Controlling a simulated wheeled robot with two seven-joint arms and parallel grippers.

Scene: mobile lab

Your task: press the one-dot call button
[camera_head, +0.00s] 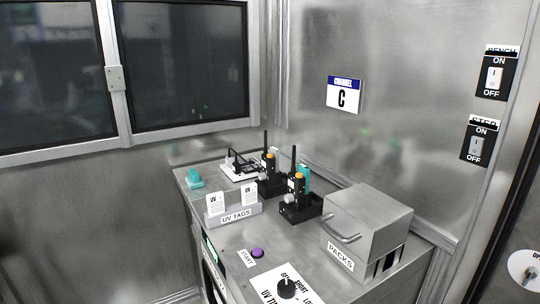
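I cannot make out a call button marked with one dot in the head view. A purple round button (257,253) sits on the metal bench beside a label reading START. Neither of my grippers is in view.
The metal bench (235,237) holds a UV TAGS holder (235,218), two radios in black stands (299,204), a PACKS box (368,224) and a black dial (287,288). Two ON/OFF switches (494,77) (478,143) and a CHANNEL C sign (343,96) are on the wall.

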